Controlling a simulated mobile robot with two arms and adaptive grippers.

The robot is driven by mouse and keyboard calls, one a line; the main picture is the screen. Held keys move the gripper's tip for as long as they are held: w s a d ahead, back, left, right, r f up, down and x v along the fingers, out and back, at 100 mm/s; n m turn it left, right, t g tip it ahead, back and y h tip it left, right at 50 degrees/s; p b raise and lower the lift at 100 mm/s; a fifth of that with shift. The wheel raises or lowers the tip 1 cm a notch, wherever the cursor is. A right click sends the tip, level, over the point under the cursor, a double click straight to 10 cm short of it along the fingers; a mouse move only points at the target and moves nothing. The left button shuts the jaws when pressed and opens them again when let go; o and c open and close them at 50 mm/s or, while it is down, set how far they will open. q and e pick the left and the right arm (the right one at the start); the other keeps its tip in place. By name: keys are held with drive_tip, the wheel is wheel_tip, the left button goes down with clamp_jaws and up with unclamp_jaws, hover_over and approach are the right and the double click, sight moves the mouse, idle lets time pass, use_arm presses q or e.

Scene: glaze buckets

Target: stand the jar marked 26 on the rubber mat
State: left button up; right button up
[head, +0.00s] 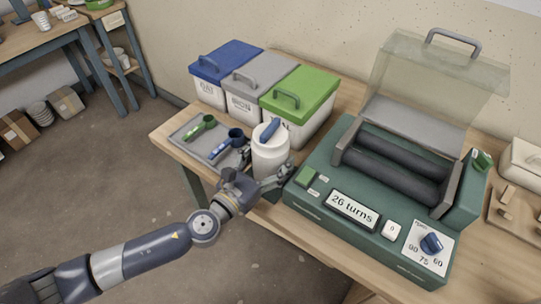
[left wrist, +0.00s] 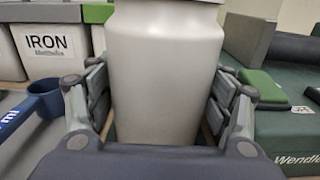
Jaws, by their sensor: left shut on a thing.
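A white jar (head: 270,158) with a blue handle on its lid stands upright at the table's front edge, left of the green machine. No number on it can be read. My left gripper (head: 262,172) is shut around the jar's lower body from the front. In the left wrist view the pale jar (left wrist: 165,75) fills the middle, with a finger on each side; its base is hidden, so I cannot tell what is under it. I cannot make out a rubber mat. My right gripper is not in view.
The green roller machine (head: 310,207) reads "26 turns" and its clear lid (head: 425,80) is raised. Blue (head: 208,92), grey (head: 243,105) and green-lidded (head: 312,128) buckets stand behind. A grey tray (head: 190,138) with a green scoop (head: 205,124) and blue scoop (head: 233,137) lies left.

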use_arm(q)
drive_tip(key=shift+r, duration=0.3)
drive_tip(key=o, duration=1.5)
drive_tip(key=shift+f, duration=0.15)
drive_tip(key=shift+s+f, duration=0.1)
